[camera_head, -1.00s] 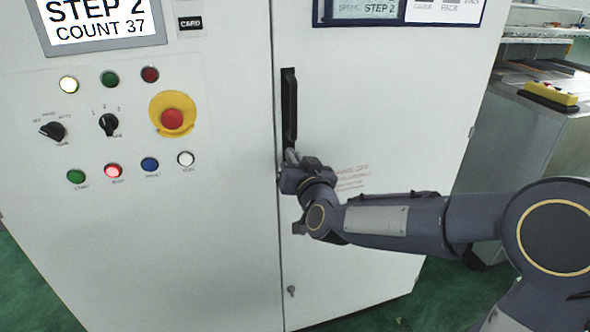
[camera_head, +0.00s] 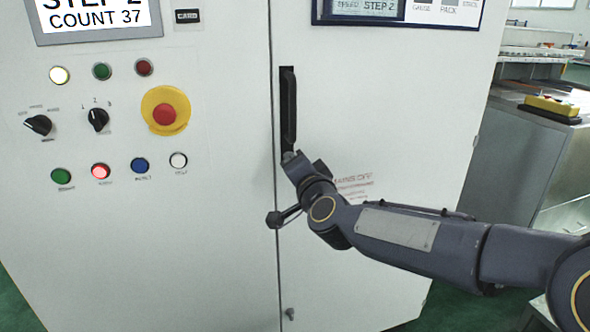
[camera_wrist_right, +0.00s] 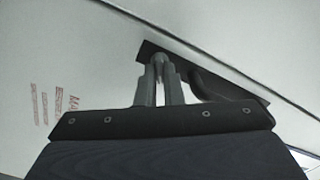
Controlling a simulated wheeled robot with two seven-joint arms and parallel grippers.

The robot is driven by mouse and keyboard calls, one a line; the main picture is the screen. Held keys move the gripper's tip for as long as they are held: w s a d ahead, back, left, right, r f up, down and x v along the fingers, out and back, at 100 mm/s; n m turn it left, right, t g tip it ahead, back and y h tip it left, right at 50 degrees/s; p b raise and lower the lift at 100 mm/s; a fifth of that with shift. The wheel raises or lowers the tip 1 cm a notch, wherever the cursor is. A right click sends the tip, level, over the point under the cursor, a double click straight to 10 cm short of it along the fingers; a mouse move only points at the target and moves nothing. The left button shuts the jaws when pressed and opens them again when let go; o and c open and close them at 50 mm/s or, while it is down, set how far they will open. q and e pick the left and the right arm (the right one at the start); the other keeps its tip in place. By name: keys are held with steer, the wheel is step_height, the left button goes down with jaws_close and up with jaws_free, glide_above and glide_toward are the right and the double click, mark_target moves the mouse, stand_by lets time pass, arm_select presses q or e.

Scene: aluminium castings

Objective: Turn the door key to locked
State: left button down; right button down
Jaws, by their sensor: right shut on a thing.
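The white cabinet door (camera_head: 400,120) has a tall black handle (camera_head: 289,105) near its left edge. My right gripper (camera_head: 289,156) is at the lower end of this handle. In the right wrist view the two grey fingers (camera_wrist_right: 159,85) are close together at the end of the black handle plate (camera_wrist_right: 148,52). They are shut on the small door key (camera_wrist_right: 158,62), which is mostly hidden between the fingertips. Its exact angle cannot be made out. My left gripper is not in view.
Left of the door seam is a panel with lit buttons, black selector knobs (camera_head: 97,119) and a red emergency stop (camera_head: 164,114) on yellow. A small metal fitting (camera_head: 289,313) sits low on the door. A bench with a yellow box (camera_head: 552,105) stands at the right.

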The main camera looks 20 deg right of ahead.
stand_by(0.3)
steer(key=c, duration=1.6)
jaws_free()
steer(key=shift+o, duration=0.2)
steer(key=shift+s, duration=0.1)
steer(key=s, duration=0.7)
steer(key=shift+s+d, duration=0.15)
steer(key=shift+s, duration=0.15)
